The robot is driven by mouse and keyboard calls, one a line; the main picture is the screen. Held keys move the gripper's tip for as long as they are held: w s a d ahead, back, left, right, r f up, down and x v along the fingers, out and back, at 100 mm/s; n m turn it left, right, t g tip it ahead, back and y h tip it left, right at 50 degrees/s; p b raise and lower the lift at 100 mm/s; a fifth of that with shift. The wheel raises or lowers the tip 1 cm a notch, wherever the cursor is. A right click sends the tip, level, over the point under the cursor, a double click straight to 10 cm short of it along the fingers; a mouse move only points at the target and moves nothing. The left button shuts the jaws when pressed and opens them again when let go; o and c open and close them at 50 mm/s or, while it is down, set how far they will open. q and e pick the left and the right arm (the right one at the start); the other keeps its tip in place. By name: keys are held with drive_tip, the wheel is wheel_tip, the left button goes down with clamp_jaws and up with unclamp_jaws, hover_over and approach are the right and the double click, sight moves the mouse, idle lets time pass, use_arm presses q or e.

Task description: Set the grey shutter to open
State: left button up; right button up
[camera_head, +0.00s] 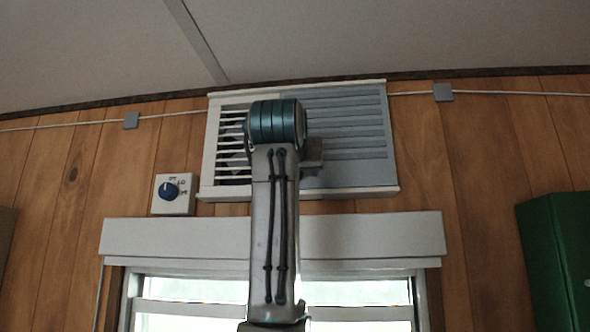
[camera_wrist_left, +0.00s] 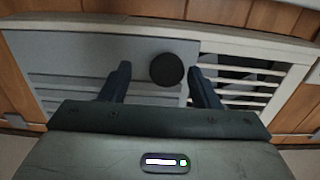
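The grey shutter (camera_head: 350,125) is a flat ribbed panel covering the right part of a white-framed wall vent (camera_head: 300,195). The vent's left part shows bare slats with dark gaps. In the left wrist view the picture is turned over, so the shutter (camera_wrist_left: 75,75) lies left and the open slats right. A dark round knob (camera_wrist_left: 167,69) sits on the shutter near its slat-side edge; my arm hides it in the head view. My left gripper (camera_wrist_left: 160,72) is open, one finger on each side of the knob, the right-hand finger nearer. Contact cannot be told. My right gripper is out of view.
A window with a white header (camera_head: 180,238) lies below. A green cabinet (camera_head: 550,260) stands at the right. A cable with grey clips runs along the wall top.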

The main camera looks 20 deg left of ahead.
use_arm(q)
drive_tip(key=b+v, duration=0.5)
drive_tip(key=v, duration=0.5)
drive_tip(key=shift+s, duration=0.35)
drive_tip(key=shift+d, duration=0.15)
